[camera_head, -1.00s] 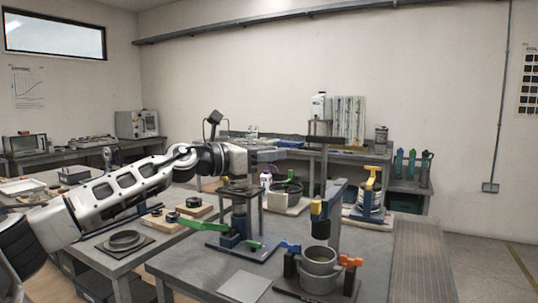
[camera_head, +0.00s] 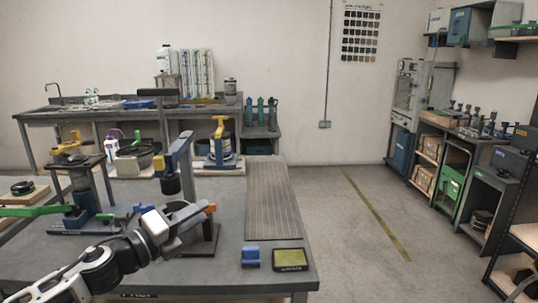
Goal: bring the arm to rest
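My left arm comes in from the lower left, white with black joints. Its gripper (camera_head: 178,222) is in front of the lever frame (camera_head: 188,165) with the blue post and yellow tip. A grey cup fixture with an orange lever (camera_head: 210,208) and a blue lever (camera_head: 140,208) is partly hidden behind the gripper. I cannot tell whether the fingers are open or touch the fixture. My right gripper is not in view.
The grey table (camera_head: 225,265) holds a blue block (camera_head: 250,257), a yellow-topped tray (camera_head: 290,259) and a ribbed mat (camera_head: 270,200). Another lever frame with a green lever (camera_head: 35,211) stands at left. Open floor (camera_head: 350,240) lies to the right, before shelves.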

